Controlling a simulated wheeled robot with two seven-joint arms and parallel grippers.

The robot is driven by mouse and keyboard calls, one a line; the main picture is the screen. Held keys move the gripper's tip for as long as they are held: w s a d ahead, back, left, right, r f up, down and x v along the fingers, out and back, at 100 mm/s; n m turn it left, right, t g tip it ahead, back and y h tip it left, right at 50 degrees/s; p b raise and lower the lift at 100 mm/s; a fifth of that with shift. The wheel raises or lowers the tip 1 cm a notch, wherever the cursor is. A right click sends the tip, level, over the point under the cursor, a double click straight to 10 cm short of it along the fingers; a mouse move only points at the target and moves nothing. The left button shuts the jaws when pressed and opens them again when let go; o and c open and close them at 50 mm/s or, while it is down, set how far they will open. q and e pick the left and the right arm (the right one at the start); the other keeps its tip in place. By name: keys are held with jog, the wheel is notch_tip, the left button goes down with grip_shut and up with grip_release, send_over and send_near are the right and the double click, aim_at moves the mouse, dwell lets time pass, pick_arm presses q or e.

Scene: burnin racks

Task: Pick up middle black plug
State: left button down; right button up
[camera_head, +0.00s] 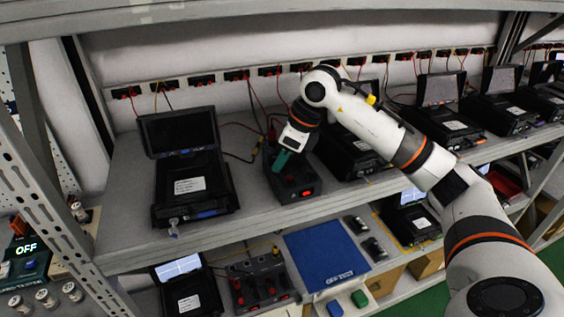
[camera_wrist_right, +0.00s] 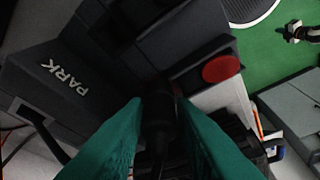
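A black plug (camera_wrist_right: 158,122) shows as a dark, upright-looking cylinder between my green fingertips in the right wrist view. My right gripper (camera_head: 280,164) reaches down over the black box (camera_head: 312,181) on the upper shelf. In the wrist view the right gripper's fingers (camera_wrist_right: 159,108) stand apart, one on each side of the plug. Whether they press on it is too dark to tell. The box (camera_wrist_right: 60,100) carries the word PARK and a red round button (camera_wrist_right: 221,69). In the head view the gripper hides the plug. My left gripper is not in view.
An open black device with a raised screen (camera_head: 176,135) stands left of the box, and another (camera_head: 345,152) stands close on its right. Sockets with cables (camera_head: 236,75) line the back wall. The lower shelf holds a blue mat (camera_head: 325,255) and another box with red plugs (camera_head: 262,285).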

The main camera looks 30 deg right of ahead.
jog(key=c, duration=0.3)
jog(key=shift+c, duration=0.8)
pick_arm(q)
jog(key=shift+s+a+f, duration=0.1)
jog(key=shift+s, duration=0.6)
pick_arm(e)
jog(key=shift+r, duration=0.15)
